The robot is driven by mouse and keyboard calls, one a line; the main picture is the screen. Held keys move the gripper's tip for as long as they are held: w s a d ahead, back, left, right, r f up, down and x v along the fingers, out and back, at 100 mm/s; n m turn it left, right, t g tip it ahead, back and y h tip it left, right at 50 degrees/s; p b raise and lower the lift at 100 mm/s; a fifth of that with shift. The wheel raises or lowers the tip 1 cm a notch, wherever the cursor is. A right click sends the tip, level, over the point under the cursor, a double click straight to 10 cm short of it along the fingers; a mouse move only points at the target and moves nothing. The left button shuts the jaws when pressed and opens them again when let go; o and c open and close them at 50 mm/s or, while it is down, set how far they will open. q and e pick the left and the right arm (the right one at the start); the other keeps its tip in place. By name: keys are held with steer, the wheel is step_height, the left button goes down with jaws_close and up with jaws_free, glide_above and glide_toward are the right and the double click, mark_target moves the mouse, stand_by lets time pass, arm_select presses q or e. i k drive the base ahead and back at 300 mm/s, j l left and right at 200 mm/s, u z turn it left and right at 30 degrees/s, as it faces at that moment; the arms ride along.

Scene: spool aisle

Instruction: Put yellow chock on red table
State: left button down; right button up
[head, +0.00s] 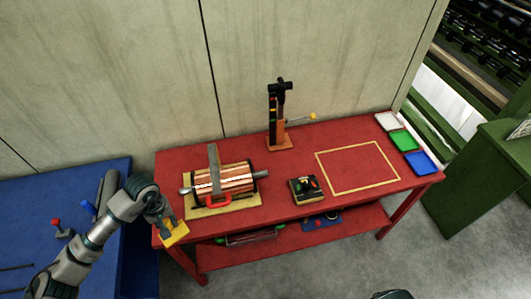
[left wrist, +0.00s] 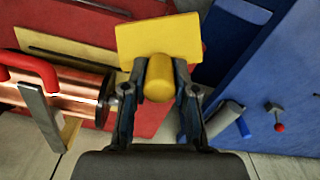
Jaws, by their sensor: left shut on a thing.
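The yellow chock (head: 176,235) is held by my left gripper (head: 167,221) at the front left corner of the red table (head: 225,139). In the left wrist view, the fingers of my left gripper (left wrist: 160,88) are shut on the rounded knob of the yellow chock (left wrist: 158,38). Its flat plate points away from the gripper. The red table (left wrist: 75,22) lies behind it in that view. I cannot tell whether the chock touches the table. My right gripper is not in view.
A copper spool (head: 226,179) on a tan base stands close to the chock. A black box (head: 305,190), a dark upright tool (head: 275,115) and blue, green and white trays (head: 403,139) stand farther right. A yellow outline (head: 357,167) encloses bare tabletop. A blue table (head: 30,196) is left.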

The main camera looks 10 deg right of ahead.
mark_target(356, 165)
steer(key=k+l+z, duration=0.1)
steer(key=k+z, duration=0.15)
steer(key=k, duration=0.45)
steer(key=i+l+z, duration=0.1)
steer(key=z, duration=0.4)
steer(key=i+l+z, duration=0.2)
steer(key=z, duration=0.25)
steer(key=i+z, duration=0.15)
steer(key=z, duration=0.35)
steer(key=i, duration=1.5)
steer(key=l, duration=0.05)
